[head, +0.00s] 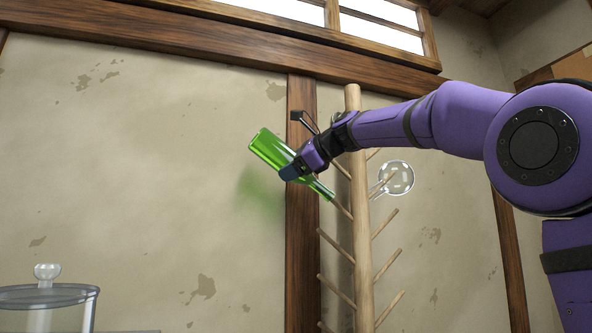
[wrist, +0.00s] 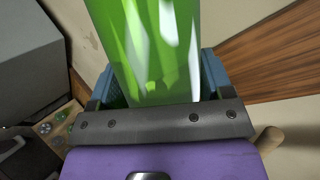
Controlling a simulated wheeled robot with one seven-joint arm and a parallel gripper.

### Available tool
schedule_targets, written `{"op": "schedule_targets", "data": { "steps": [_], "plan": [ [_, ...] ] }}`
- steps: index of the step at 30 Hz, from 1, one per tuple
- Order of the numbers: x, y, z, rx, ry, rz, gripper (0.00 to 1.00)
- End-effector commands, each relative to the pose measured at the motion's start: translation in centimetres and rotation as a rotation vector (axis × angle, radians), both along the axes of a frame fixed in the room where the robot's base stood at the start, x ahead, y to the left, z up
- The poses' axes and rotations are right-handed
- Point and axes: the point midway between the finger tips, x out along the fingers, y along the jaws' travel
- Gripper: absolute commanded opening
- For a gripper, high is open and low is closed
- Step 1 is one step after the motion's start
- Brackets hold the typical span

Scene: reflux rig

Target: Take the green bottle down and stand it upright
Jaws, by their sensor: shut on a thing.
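The green bottle (head: 272,149) is tilted in the head view, its base up to the left and its neck down to the right. Its neck end is at a peg of the wooden drying rack (head: 361,230); I cannot tell whether the peg is still inside the neck. My gripper (head: 292,172) is shut on the bottle's body. In the wrist view the bottle (wrist: 155,45) fills the space between the two blue fingers of my gripper (wrist: 155,90). The lower part of the bottle is hidden there by the gripper's body.
Several bare pegs slant up from the rack's post. A lidded glass jar (head: 47,296) stands at the lower left. A grey box (wrist: 30,60) shows at left in the wrist view. The wall is behind.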

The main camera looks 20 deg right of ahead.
Motion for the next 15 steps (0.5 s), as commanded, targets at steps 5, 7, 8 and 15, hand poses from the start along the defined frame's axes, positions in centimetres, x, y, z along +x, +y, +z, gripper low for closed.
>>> {"op": "schedule_targets", "data": {
  "steps": [5, 7, 8, 15],
  "plan": [
    [0.0, 0.6, 0.7, -0.001, -0.005, 0.0, 0.37],
    [-0.1, 0.8, 0.8, -0.001, -0.004, 0.001, 0.37],
    [0.0, 0.9, 0.9, -0.001, -0.004, 0.001, 0.37],
    [-0.1, 1.7, 1.6, 0.0, -0.004, 0.0, 0.37]
  ]
}}
